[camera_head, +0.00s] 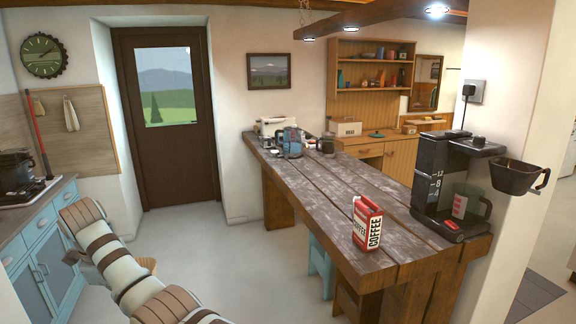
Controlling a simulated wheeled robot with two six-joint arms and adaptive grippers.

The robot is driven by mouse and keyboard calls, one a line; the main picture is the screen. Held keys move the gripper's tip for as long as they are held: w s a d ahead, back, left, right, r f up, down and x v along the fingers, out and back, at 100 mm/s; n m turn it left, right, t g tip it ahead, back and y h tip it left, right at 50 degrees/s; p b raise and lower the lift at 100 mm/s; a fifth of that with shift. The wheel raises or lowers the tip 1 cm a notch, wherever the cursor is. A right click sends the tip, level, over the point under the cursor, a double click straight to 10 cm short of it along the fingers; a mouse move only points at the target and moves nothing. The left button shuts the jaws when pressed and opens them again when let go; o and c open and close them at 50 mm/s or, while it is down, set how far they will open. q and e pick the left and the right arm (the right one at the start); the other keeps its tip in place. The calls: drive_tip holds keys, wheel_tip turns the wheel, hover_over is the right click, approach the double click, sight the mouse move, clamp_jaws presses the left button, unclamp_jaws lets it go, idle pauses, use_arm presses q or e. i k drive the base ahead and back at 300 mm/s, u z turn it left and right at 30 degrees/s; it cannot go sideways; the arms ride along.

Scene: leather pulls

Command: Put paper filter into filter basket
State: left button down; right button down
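The dark brown filter basket (516,176) is at the right, held out to the side of the black coffee maker (440,175), level with its upper part. Its rim faces up; I cannot make out what is inside. A glass carafe (468,205) with a red and white marking sits in the coffee maker. I cannot make out a paper filter anywhere. My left arm comes in at the lower left, far from the coffee maker, and its gripper fingers cannot be made out. My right gripper is not in view.
A red and white coffee bag (367,222) stands on the long wooden table (330,185), left of the coffee maker. Several items, including a blue one (290,140), crowd the table's far end. The table's middle is clear. A blue stool (320,265) is partly under the table.

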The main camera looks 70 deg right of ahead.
sight(509, 189)
drive_tip(key=z, duration=3.85)
drive_tip(key=i, duration=1.65)
